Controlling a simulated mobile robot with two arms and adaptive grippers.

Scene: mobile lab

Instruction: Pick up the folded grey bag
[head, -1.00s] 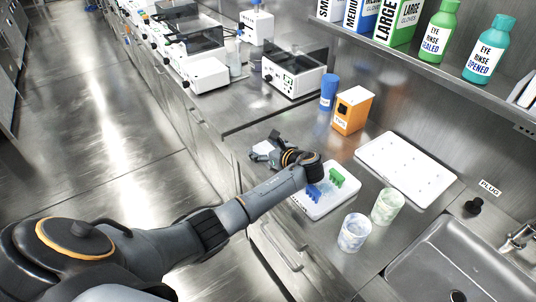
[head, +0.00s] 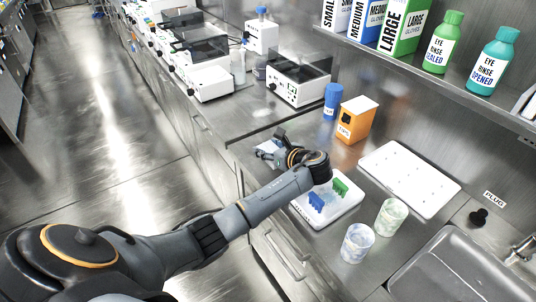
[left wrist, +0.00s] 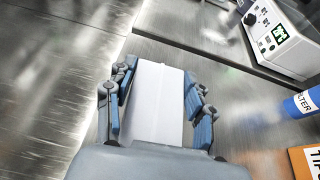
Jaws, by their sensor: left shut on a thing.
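The folded grey bag is a flat, pale, almost white strip (left wrist: 158,105) between my left gripper's fingers in the left wrist view. In the head view only a small pale part of it (head: 267,148) shows beside the gripper, near the counter's front edge. My left gripper (left wrist: 157,75) is shut on the bag, with one blue-padded finger along each side. It also shows in the head view (head: 277,146), partly hidden by its own wrist. I cannot tell whether the bag touches the counter. My right gripper is not in view.
A white tray with blue and green pieces (head: 345,207) lies near my left wrist. Two patterned cups (head: 357,243), an orange box (head: 356,121), a blue bottle (head: 331,101) and a white board (head: 410,180) stand or lie around it. A sink (head: 450,270) is at right.

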